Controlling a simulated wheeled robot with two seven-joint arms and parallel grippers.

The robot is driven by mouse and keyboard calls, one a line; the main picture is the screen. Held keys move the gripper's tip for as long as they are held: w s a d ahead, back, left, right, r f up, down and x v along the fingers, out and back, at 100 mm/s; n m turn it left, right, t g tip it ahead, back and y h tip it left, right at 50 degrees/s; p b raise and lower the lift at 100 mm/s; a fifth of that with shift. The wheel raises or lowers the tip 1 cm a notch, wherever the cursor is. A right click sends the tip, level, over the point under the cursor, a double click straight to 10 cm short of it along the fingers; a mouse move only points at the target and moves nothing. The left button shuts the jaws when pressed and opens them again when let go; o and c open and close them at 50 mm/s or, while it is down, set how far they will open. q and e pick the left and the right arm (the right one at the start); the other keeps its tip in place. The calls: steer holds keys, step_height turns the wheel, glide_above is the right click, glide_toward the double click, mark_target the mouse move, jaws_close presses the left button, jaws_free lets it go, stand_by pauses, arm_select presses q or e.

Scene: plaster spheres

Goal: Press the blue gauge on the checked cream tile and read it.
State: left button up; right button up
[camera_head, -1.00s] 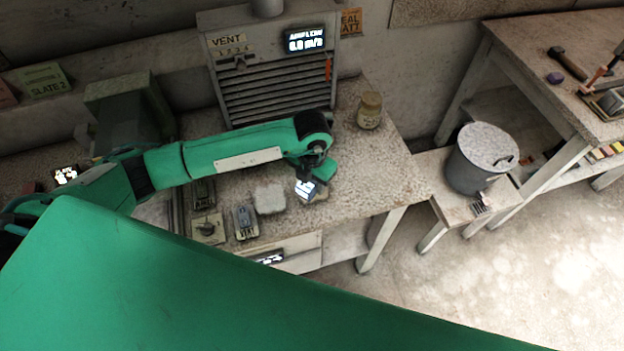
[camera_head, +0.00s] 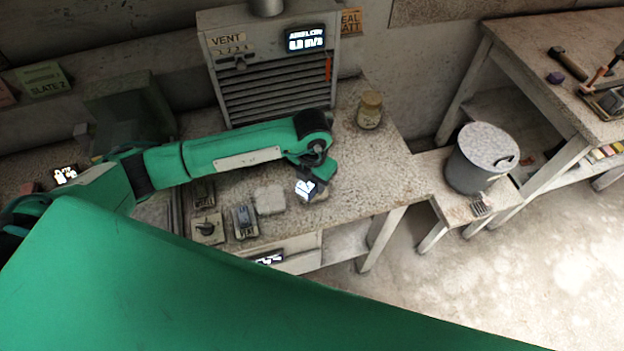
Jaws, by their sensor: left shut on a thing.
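My left gripper (camera_head: 316,182) reaches in from the left and points down over the front right part of the bench. It is shut on a small dark gauge with a bluish-white lit display (camera_head: 305,188); the digits are too small to read. A pale tile (camera_head: 322,197) shows partly beneath and to the right of the gauge, but I cannot make out checks on it. I cannot tell whether the gauge touches it. Another pale block (camera_head: 269,200) lies just left of the gauge. My right gripper is out of view.
A louvred vent unit (camera_head: 272,85) with an airflow display stands behind my arm. A jar (camera_head: 369,110) stands at the back right of the bench. Switch boxes (camera_head: 208,228) sit near the front edge. A lidded grey bucket (camera_head: 480,160) stands on a low stand to the right.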

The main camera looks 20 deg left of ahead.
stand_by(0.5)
arm_select(q)
steer(key=shift+r+p, duration=1.25)
steer(key=shift+r, duration=0.95)
steer(key=shift+r+p, duration=0.65)
steer(key=shift+r, duration=0.65)
